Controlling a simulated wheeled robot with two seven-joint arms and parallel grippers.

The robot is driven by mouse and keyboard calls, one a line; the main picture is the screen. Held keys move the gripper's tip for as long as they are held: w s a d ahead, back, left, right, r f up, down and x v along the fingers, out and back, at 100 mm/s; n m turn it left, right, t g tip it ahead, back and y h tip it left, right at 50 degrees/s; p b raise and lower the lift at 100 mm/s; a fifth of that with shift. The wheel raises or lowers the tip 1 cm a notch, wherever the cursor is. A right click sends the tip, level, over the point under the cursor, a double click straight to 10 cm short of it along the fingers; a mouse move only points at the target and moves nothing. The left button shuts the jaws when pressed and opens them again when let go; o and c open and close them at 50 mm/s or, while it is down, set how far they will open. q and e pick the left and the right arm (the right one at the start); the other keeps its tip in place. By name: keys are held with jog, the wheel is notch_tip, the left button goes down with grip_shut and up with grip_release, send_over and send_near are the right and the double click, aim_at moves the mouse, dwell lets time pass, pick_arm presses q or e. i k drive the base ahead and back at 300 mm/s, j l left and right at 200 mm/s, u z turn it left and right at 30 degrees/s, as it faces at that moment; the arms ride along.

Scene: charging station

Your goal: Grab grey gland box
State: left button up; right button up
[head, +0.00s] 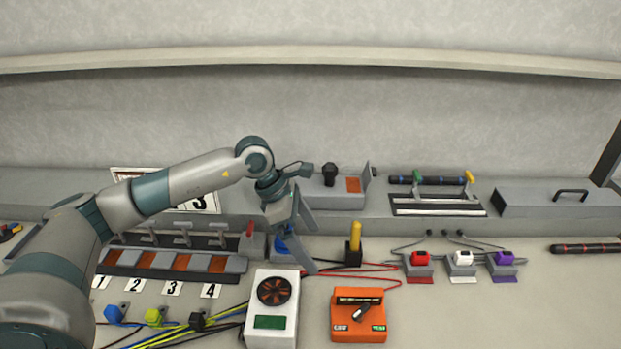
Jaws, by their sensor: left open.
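My left gripper (311,250) hangs down at the middle of the bench, with its grey fingers apart and nothing seen between them. Just behind its fingers is a small blue part (284,244), partly hidden by the gripper, beside a grey block with a red top (250,240). No part is clearly labelled as the gland box. A grey box with a black knob and an orange panel (335,198) stands on the ledge behind the gripper. A long grey box with a black handle (540,203) lies at the right. My right gripper is out of view.
A white fan unit (272,325) and an orange meter (358,317) stand in front of the gripper. A yellow-handled tool stands in a black holder (353,256) to its right. Red, white and purple connectors (462,259) sit further right. Cables cross the bench.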

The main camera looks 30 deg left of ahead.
aim_at(342, 193)
jog(key=i+j, duration=0.65)
jog(key=i, duration=0.15)
